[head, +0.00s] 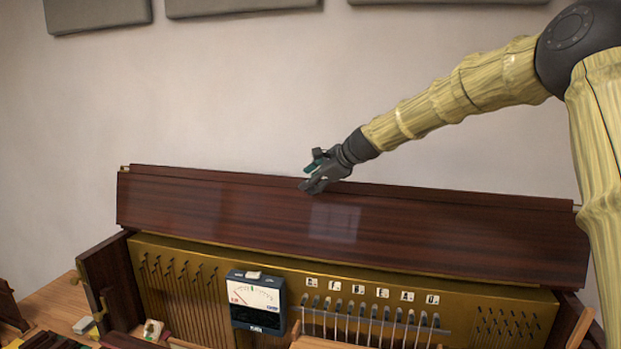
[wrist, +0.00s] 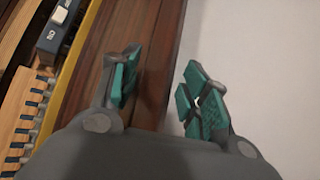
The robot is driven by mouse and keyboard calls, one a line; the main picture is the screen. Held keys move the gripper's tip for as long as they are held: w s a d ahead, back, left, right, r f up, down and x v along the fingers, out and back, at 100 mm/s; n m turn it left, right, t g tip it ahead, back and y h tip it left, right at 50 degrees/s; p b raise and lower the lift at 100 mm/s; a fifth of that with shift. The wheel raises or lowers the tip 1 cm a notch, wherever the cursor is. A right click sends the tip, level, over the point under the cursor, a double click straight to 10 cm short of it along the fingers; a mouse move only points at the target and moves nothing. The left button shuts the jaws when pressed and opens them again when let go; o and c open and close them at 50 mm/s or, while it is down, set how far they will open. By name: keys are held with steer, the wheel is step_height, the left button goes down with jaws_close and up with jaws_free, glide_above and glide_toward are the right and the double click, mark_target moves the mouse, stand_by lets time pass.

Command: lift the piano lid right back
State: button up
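The piano lid (head: 240,212) is a long dark reddish-brown board, raised and leaning back along the top rear of the piano, close to the wall. It also shows in the wrist view as a brown band (wrist: 158,58). My gripper (head: 308,178) is at the lid's upper edge, a little left of the lid's middle. In the wrist view my gripper (wrist: 162,85) is open, with green-padded fingers apart. One finger is over the lid face and the other over the pale wall. Whether either finger touches the lid cannot be told.
The piano's open inside shows a brass-coloured plate (head: 200,270) with strings and pins. A meter (head: 256,300) with a white dial stands in front of it. The wall (head: 230,100) is close behind the lid, with grey panels (head: 100,14) high up.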

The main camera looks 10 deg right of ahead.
steer(key=shift+d+f, duration=0.25)
steer(key=shift+d, duration=0.05)
steer(key=shift+s+d+r, duration=0.15)
steer(key=shift+d+r, duration=0.05)
steer(key=shift+r, duration=0.15)
steer(key=v, duration=1.1)
steer(key=shift+s+a, duration=0.2)
steer(key=shift+a, duration=0.05)
steer(key=shift+r, duration=0.1)
